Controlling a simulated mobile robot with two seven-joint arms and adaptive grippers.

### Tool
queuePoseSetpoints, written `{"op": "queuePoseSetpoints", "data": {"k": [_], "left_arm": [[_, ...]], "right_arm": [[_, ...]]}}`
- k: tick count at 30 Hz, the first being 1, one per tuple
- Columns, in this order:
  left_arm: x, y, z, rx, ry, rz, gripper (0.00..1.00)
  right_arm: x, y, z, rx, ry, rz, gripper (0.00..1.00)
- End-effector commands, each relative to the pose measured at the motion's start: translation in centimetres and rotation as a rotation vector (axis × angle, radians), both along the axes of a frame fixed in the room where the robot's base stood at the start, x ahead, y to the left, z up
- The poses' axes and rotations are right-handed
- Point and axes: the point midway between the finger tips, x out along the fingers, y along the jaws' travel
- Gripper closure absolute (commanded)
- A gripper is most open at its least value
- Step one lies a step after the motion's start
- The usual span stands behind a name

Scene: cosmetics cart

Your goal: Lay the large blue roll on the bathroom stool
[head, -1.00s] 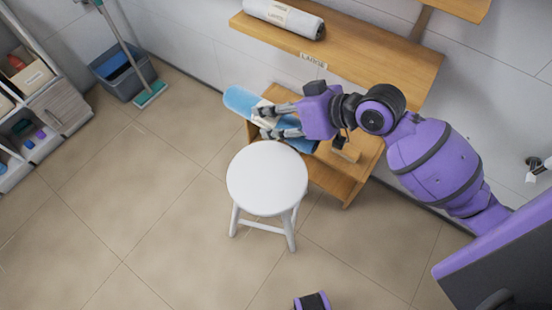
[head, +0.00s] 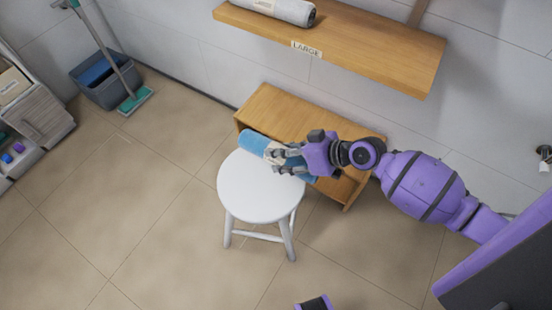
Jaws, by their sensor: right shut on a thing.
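The large blue roll (head: 257,143) has a pale band around its middle. My right gripper (head: 282,158) is shut on it at that band. The roll lies roughly level, slanting from upper left to lower right, and its right part is partly hidden by my fingers. It overlaps the back right rim of the seat in the view. I cannot tell whether it touches the seat. The bathroom stool (head: 258,190) is white with a round, bare seat and stands on the tiled floor.
A low wooden shelf unit (head: 280,107) stands just behind the stool. A wall shelf (head: 370,50) marked LARGE holds a grey-white roll (head: 285,10). A bucket (head: 105,82) and mop stand at the upper left. The floor left of the stool is clear.

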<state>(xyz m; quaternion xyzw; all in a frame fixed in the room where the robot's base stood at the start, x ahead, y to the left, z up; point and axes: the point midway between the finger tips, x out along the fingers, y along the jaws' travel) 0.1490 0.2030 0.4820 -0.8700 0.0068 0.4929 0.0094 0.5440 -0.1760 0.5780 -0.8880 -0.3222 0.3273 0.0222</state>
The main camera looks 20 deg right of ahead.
Motion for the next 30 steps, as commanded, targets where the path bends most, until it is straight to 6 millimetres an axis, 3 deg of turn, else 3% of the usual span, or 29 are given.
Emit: {"op": "queuePoseSetpoints", "data": {"k": [1,3,11,18,26,27,30], "left_arm": [[-0.5,0.1,-0.6,0.001,0.010,0.003,0.60],[-0.8,0.2,-1.1,0.000,0.018,0.006,0.60],[-0.7,0.2,-1.5,0.000,0.019,0.009,0.60],[-0.2,0.1,-2.5,-0.001,0.013,0.005,0.60],[0.7,0.1,-2.3,0.000,-0.002,-0.004,0.60],[0.7,0.2,-2.3,0.001,-0.002,-0.005,0.60],[0.5,0.2,-2.3,0.002,0.001,-0.005,0.60]], "right_arm": [[0.6,0.3,-1.5,0.003,0.008,-0.001,0.91],[1.5,0.5,-2.7,0.002,0.008,-0.001,0.91],[3.2,0.8,-4.4,0.002,0.005,0.000,0.91],[3.6,0.9,-7.8,0.001,0.009,-0.002,0.91],[3.7,0.9,-8.1,0.000,0.005,0.000,0.91],[3.6,0.9,-8.2,-0.001,0.007,0.001,0.52],[3.6,0.8,-8.1,-0.001,0.007,0.001,0.38]]}}
